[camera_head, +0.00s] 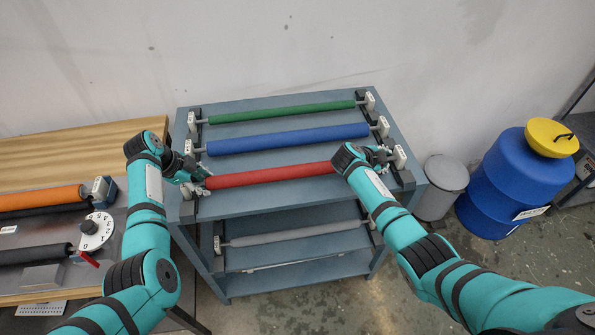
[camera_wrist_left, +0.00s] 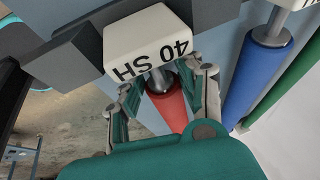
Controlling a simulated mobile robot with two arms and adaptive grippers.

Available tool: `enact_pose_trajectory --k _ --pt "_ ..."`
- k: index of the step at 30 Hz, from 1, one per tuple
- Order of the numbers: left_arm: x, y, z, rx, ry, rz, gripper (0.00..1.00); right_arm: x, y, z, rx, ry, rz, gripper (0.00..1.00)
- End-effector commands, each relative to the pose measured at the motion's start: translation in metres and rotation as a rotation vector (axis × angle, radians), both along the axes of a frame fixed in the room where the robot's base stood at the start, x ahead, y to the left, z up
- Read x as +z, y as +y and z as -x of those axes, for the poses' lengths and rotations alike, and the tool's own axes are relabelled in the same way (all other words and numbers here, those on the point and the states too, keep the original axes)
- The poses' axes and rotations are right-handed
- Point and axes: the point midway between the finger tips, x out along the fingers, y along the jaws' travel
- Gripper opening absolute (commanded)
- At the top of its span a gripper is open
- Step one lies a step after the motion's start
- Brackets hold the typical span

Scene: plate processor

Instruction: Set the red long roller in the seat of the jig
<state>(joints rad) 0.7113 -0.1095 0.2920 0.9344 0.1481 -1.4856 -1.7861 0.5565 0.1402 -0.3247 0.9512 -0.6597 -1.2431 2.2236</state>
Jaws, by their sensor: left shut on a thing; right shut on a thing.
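The red long roller (camera_head: 270,175) lies across the front of the grey rack's top, below the blue and green rollers. My left gripper (camera_head: 194,183) is shut on its left end; in the left wrist view the fingers (camera_wrist_left: 165,88) close around the metal shaft between the red sleeve (camera_wrist_left: 168,110) and a white block (camera_wrist_left: 148,38) marked "40 SH". My right gripper (camera_head: 378,155) is shut on the roller's right end, which is partly hidden by my wrist. I cannot tell which part is the jig's seat.
The green roller (camera_head: 280,112) and blue roller (camera_head: 290,138) lie behind. A grey roller (camera_head: 290,233) is on the lower shelf. At left, a bench machine has an orange roller (camera_head: 40,198) and a dial (camera_head: 97,231). A grey bin (camera_head: 441,188) and blue barrel (camera_head: 508,182) stand right.

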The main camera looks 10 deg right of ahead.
Motion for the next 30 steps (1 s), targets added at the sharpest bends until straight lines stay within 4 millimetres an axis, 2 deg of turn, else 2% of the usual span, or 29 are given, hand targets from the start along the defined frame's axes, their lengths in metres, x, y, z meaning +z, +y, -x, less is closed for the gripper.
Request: enact_pose_trajectory --k 1,8,18,30 --pt "0.001 -0.005 0.001 -0.007 0.003 0.007 0.0 0.003 0.004 -0.003 0.003 -0.009 -0.005 0.0" --pt "0.014 -0.007 0.002 -0.011 0.005 0.009 0.0 0.016 0.005 -0.003 0.002 -0.01 -0.008 0.0" --pt "0.046 -0.009 0.003 -0.015 0.008 0.012 0.0 0.048 0.006 -0.003 0.002 -0.011 -0.011 0.0" --pt "0.049 -0.009 0.003 -0.017 0.01 0.013 0.0 0.052 0.007 -0.003 0.002 -0.011 -0.013 0.0"
